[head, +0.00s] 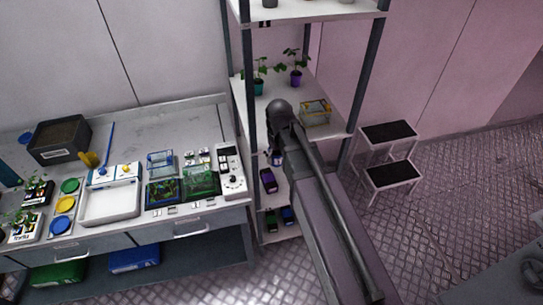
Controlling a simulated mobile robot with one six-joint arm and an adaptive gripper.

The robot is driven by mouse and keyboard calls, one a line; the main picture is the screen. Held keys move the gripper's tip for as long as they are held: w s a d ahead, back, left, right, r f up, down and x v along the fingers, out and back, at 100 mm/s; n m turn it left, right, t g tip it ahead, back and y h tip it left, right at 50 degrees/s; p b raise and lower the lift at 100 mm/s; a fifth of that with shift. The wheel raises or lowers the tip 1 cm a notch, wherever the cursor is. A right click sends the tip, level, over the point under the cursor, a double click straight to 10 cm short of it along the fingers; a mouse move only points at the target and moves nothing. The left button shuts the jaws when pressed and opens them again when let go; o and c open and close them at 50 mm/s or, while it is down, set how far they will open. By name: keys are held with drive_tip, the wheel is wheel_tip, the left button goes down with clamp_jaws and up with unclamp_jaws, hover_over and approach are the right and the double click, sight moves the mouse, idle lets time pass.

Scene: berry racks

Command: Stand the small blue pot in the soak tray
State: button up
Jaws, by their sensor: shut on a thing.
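My arm reaches up from the lower right into the shelf rack. My gripper (276,153) shows small and dark beneath the arm's end, between the rack's middle and lower shelves. It is shut on a small, dark bluish thing, which looks like the small blue pot (276,161); the arm and shadow hide most of it. The soak tray appears to be the white, shallow tray (84,207) on the bench at left, well apart from my gripper. Its floor looks bare.
A teal pot (258,87) and a purple pot (296,80) with plants stand on the middle shelf (283,108), beside a clear yellowish box (315,113). Rack posts flank my arm. Coloured dishes (65,204) and a control box (230,172) crowd the bench. A step stool (392,173) stands right.

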idle(0.3)
wheel_tip(320, 180, down, 8)
drive_tip(key=b, duration=0.8)
drive_tip(key=shift+w+f, duration=0.15)
drive_tip(key=shift+w, duration=0.05)
idle(0.6)
